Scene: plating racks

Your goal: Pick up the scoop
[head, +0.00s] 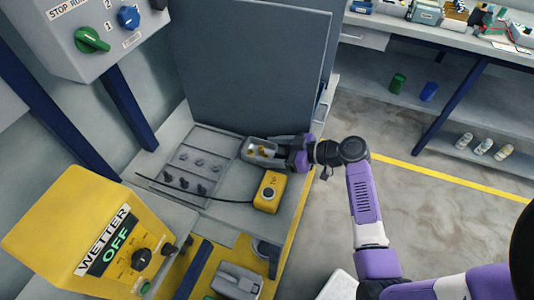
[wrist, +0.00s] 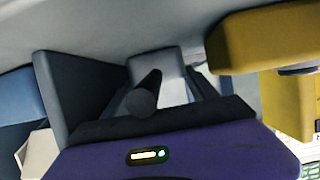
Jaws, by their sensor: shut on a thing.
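The scoop (head: 250,156) is a pale grey, open-topped scoop lying near the dark upright panel in the head view. Small brass-coloured bits show in or on it. My gripper (head: 279,152) comes in from the right and is shut on the scoop's handle end. In the wrist view, a dark round handle (wrist: 145,92) points toward me between the fingers of my gripper (wrist: 168,85), with the pale scoop body (wrist: 165,62) beyond it. The fingers partly hide the handle. I cannot tell whether the scoop touches the bench top.
A grey panel (head: 245,60) stands just behind the scoop. A yellow box (head: 270,191) with a black cable sits close in front. A flat rack (head: 175,160) with several dark pieces lies left. The yellow wetter unit (head: 75,225) stands at lower left. Open floor (head: 340,195) lies right.

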